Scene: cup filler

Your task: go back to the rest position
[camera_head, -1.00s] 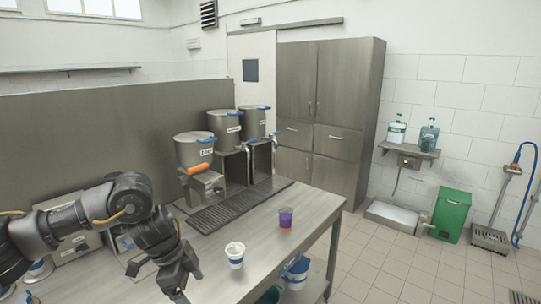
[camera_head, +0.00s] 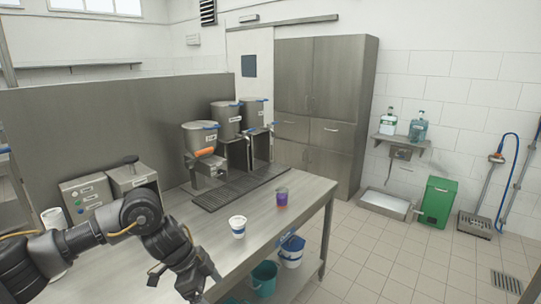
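My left gripper (camera_head: 200,279) hangs over the near edge of the metal table, pointing down. Its fingers are small and dark, and I cannot tell whether they are open or shut. A white cup with a blue band (camera_head: 238,227) stands upright on the table, to the right of and beyond the gripper, apart from it. A purple cup with an orange-red lower part (camera_head: 282,196) stands upright further right. My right arm and gripper are not in view.
Metal dispensers with blue-handled lids (camera_head: 199,138) stand on the table behind a dark drip grate (camera_head: 240,190). Grey boxes (camera_head: 88,195) stand at the left back. Buckets (camera_head: 265,277) sit on the shelf below. Open tiled floor (camera_head: 380,260) lies to the right.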

